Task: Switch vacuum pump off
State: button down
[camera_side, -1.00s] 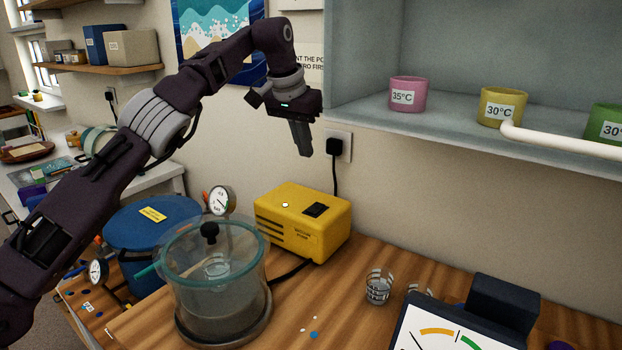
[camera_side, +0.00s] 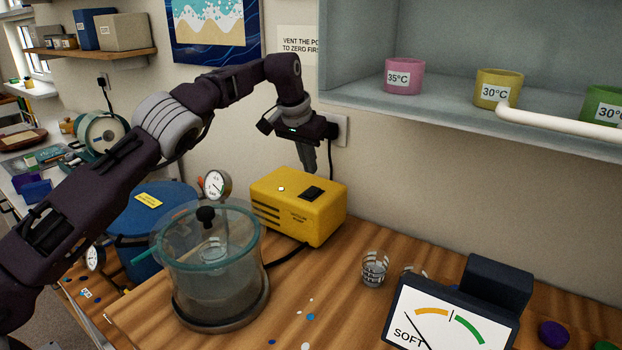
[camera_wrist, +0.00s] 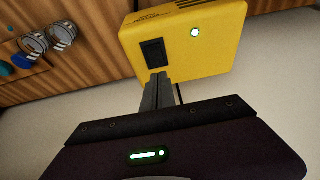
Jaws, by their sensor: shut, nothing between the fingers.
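The yellow vacuum pump (camera_side: 298,207) stands on the wooden bench against the wall. A black rocker switch (camera_side: 312,193) is on its top; it also shows in the wrist view (camera_wrist: 154,53). A small round light (camera_wrist: 195,32) on the pump glows pale green-white in the wrist view. My gripper (camera_side: 311,172) is shut and empty, pointing down just above the pump's top near the switch. In the wrist view its closed fingers (camera_wrist: 160,80) end beside the switch. I cannot tell whether they touch the pump.
A glass vacuum chamber (camera_side: 210,275) with a black knob stands left of the pump, with a pressure gauge (camera_side: 216,186) behind it. A meter (camera_side: 450,320) and a clear cup (camera_side: 375,268) are at the right. A grey cabinet (camera_side: 450,120) with coloured cups overhangs the right.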

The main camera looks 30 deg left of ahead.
aim_at(313, 188)
jog(key=shift+s+x, duration=0.2)
jog(key=shift+x, duration=0.95)
jog(key=shift+s+x, duration=0.2)
jog(key=shift+x, duration=0.95)
jog(key=shift+f, duration=0.15)
jog(key=shift+w+f, duration=0.1)
jog(key=shift+f, duration=0.15)
jog(key=shift+s, duration=0.9)
